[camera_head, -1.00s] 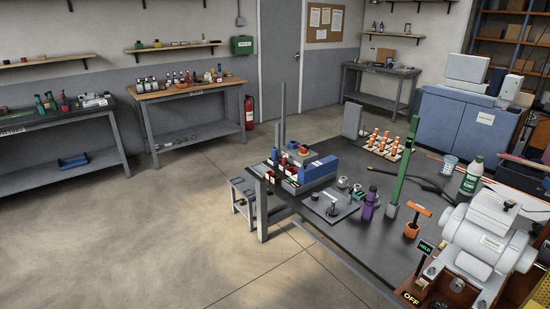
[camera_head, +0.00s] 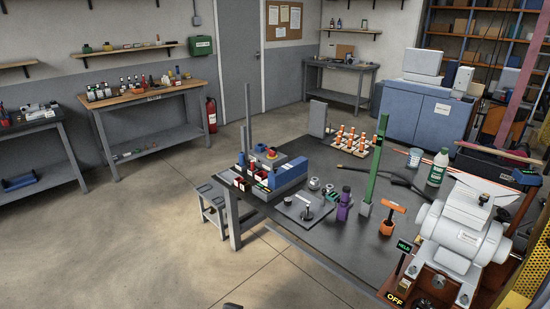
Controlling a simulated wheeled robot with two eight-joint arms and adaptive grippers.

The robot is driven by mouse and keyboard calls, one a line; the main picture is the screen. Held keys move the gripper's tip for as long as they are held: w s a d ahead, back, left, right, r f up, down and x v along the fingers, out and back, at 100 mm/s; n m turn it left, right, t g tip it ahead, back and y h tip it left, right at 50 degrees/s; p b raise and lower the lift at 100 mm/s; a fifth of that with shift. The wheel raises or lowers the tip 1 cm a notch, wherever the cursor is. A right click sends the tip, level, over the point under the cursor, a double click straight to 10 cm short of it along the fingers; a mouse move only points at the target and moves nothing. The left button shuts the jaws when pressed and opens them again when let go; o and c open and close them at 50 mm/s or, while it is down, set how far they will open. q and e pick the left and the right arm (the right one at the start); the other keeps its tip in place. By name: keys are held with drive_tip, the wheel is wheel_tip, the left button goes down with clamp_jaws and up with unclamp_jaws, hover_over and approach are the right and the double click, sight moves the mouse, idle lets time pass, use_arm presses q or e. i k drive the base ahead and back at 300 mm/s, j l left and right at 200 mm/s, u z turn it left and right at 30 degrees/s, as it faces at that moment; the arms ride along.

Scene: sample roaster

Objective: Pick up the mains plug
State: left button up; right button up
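A black cable (camera_head: 392,178) lies on the dark workbench (camera_head: 290,228), behind the green post. A thicker dark piece (camera_head: 343,170) shows at its left end. I cannot tell whether this is the mains plug; it is too small to make out. The cable's right part runs toward the white-and-green bottle. Neither gripper can be made out. A small dark shape (camera_head: 232,306) cuts the bottom edge, too little to identify.
The green post (camera_head: 374,160), purple bottle (camera_head: 344,205), orange-handled tool (camera_head: 390,220) and grey machine (camera_head: 462,232) stand in front of the cable. A rack of orange-topped pieces (camera_head: 350,140) and a white-and-green bottle (camera_head: 438,168) stand near it.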

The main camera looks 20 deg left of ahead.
sight(242, 163)
drive_tip(key=i+j+z, duration=0.35)
drive_tip(key=i+j, duration=0.2)
drive_tip(key=j, duration=0.15)
drive_tip(key=i+j+z, duration=0.2)
drive_tip(key=j, duration=0.2)
drive_tip(key=i+j+z, duration=0.2)
drive_tip(key=j, duration=0.25)
drive_tip(key=i+j, duration=0.2)
drive_tip(key=j, duration=0.15)
drive_tip(key=i+j, duration=0.15)
drive_tip(key=j, duration=0.25)
drive_tip(key=i+j, duration=0.2)
drive_tip(key=j, duration=0.15)
drive_tip(key=i+j, duration=0.15)
drive_tip(key=j, duration=0.2)
drive_tip(key=i+j, duration=0.2)
drive_tip(key=j, duration=0.15)
drive_tip(key=i+j+z, duration=0.1)
drive_tip(key=j, duration=0.3)
drive_tip(key=i+j, duration=0.25)
drive_tip(key=j, duration=0.1)
